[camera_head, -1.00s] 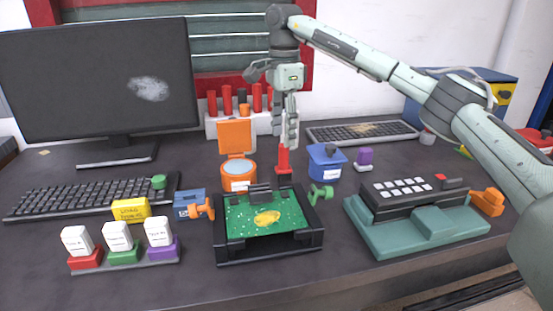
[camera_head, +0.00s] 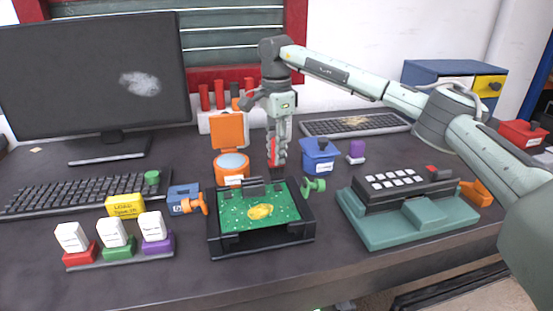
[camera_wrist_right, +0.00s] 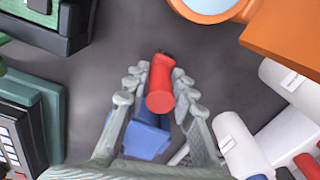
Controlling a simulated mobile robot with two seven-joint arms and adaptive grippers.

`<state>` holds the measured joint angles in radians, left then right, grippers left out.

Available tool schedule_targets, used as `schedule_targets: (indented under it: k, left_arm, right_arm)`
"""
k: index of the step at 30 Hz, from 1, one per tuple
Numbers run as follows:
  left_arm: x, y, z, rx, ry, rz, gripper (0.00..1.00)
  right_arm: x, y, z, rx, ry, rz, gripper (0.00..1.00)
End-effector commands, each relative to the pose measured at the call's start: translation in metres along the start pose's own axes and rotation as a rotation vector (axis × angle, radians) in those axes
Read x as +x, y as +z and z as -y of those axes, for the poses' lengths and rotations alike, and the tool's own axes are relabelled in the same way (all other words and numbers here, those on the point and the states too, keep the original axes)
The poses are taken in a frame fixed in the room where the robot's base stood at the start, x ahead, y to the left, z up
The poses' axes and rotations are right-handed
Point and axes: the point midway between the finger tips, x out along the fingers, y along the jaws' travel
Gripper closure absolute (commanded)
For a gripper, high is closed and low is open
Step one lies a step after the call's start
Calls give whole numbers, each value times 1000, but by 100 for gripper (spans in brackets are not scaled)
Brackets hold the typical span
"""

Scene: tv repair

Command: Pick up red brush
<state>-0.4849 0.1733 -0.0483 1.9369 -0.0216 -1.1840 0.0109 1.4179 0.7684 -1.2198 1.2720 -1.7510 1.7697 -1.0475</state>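The red brush (camera_head: 273,150) stands upright on the dark table, just behind the green circuit board in its black frame. My right gripper (camera_head: 277,150) points down over it, with its fingers around the red handle. In the right wrist view the brush's round end (camera_wrist_right: 160,101) shows between the two fingers (camera_wrist_right: 161,80). The fingertips lean in and appear to touch both sides of the handle. My left gripper is not in view.
The black board frame (camera_head: 262,250) is close in front, an orange box (camera_head: 230,131) is close left, and a blue bin (camera_head: 320,150) is close right. Behind is a white rack (camera_head: 207,123) with red handles. A teal device (camera_head: 400,228) stands right.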

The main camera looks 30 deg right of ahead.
Motion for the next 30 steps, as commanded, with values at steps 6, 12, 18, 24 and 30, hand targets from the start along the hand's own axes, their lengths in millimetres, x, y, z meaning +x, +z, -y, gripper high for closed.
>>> schedule_targets:
  k: [6,12,18,24,30]
  left_arm:
    - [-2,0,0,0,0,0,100]
    - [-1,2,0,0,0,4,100]
    - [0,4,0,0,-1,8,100]
    - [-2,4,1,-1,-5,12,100]
    - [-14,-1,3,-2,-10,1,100]
  right_arm:
    - [0,0,0,0,0,0,100]
    - [0,0,0,0,0,0,100]
    - [-14,0,1,0,-3,2,100]
    - [-48,12,-4,-5,-3,1,100]
    - [-74,53,-24,-6,-3,1,100]
